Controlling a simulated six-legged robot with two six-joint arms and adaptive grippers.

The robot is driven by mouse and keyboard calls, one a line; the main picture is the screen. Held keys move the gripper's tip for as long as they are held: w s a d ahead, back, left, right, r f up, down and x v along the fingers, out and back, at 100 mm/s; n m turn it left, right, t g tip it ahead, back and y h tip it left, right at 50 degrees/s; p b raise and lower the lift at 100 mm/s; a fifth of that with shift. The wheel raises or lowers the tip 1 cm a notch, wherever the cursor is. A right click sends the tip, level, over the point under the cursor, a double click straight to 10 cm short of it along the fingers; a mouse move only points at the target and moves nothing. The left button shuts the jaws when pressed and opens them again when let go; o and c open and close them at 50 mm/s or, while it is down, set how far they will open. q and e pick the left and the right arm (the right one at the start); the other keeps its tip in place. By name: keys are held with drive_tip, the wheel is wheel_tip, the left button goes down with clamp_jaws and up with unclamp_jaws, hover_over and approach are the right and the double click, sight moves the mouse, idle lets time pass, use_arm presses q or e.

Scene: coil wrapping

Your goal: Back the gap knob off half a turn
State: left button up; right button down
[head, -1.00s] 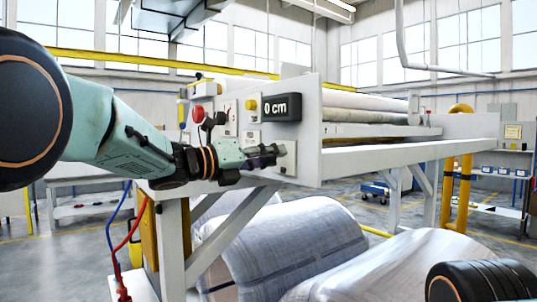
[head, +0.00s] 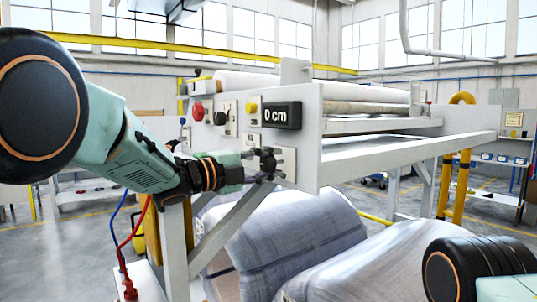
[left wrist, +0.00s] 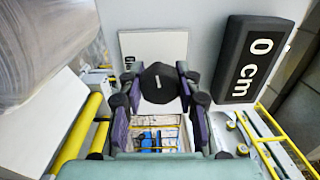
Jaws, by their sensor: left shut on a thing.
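The gap knob (head: 267,158) is a black lobed knob on a pale plate at the machine's end panel, below the display. It also shows in the left wrist view (left wrist: 160,82), between the fingers. My left gripper (head: 263,166) reaches it from the left and is shut on it; its purple-grey fingers (left wrist: 155,108) flank the knob on both sides. The black display (head: 282,114) reads "0 cm" and shows at the right of the left wrist view (left wrist: 250,60). My right gripper is out of view; only part of that arm shows at the lower right.
Left of the display are a red button (head: 198,112), a black selector (head: 220,118) and a yellow button (head: 252,108). A white frame beam (head: 400,158) runs right. Large wrapped coils (head: 290,240) lie below. A yellow post (head: 451,170) stands at right.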

use_arm(q)
drive_tip(key=n+p, duration=0.2)
drive_tip(key=n, duration=0.1)
drive_tip(key=r+n+p, duration=0.1)
drive_tip(key=n+p, duration=0.1)
drive_tip(key=shift+n, duration=0.4)
drive_tip(key=n+p, duration=0.2)
drive_tip(key=n, duration=0.1)
drive_tip(key=shift+f+n, duration=0.1)
drive_tip(key=shift+n, duration=0.2)
drive_tip(key=n, duration=0.3)
drive_tip(key=shift+n, duration=2.3)
drive_tip(key=shift+y, duration=0.3)
drive_tip(key=o, duration=0.8)
drive_tip(key=shift+f, duration=0.1)
drive_tip(key=shift+c, duration=0.2)
drive_tip(key=o, duration=0.4)
drive_tip(key=shift+w+d+f, duration=0.15)
drive_tip(key=shift+d+f, duration=0.05)
drive_tip(key=shift+a, duration=0.1)
